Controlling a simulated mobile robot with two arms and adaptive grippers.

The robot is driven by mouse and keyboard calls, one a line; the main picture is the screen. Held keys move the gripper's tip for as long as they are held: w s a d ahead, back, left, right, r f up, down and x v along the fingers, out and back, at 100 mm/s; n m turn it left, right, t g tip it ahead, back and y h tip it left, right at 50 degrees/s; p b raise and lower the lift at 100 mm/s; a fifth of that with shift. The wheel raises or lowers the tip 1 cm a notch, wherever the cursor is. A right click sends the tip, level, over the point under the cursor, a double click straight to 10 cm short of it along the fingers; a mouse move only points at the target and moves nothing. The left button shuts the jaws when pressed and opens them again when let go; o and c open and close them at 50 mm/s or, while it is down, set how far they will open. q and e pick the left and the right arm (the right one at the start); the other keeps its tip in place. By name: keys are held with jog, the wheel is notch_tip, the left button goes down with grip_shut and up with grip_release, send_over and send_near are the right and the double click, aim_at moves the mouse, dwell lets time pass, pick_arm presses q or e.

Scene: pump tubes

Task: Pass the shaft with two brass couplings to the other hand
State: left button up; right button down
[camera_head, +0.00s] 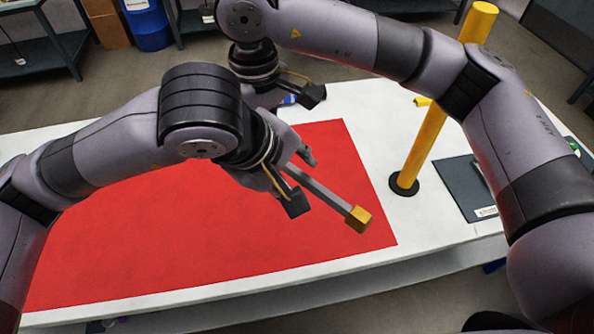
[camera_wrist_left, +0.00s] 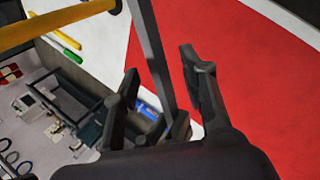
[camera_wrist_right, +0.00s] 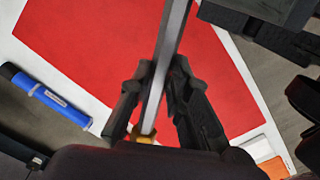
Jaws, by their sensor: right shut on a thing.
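The shaft is a grey square bar with a brass coupling (camera_head: 358,219) at its near end, over the red mat. My left gripper (camera_head: 303,182) has its fingers apart, with the shaft (camera_head: 325,193) passing between them. In the left wrist view the shaft (camera_wrist_left: 152,50) runs between the spread fingers, nearer the left one. My right gripper (camera_wrist_right: 160,66) is shut on the shaft (camera_wrist_right: 166,60) close to its other end, where a second brass coupling (camera_wrist_right: 143,137) shows near the palm.
The red mat (camera_head: 130,230) covers much of the white table (camera_head: 440,232). A yellow post (camera_head: 430,140) on a black base stands right of the mat, beside a dark tray (camera_head: 455,185). A blue cylindrical object (camera_wrist_right: 45,95) lies at the table edge.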

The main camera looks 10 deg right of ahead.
pick_arm(q)
jog(key=shift+w+d+f, duration=0.15)
jog(key=shift+d+f, duration=0.15)
jog(key=shift+f, duration=0.35)
jog(key=shift+c, duration=0.4)
grip_shut()
jog(key=shift+r, duration=0.1)
pick_arm(e)
jog(key=c, duration=1.4)
grip_release()
jog(key=shift+r, duration=0.1)
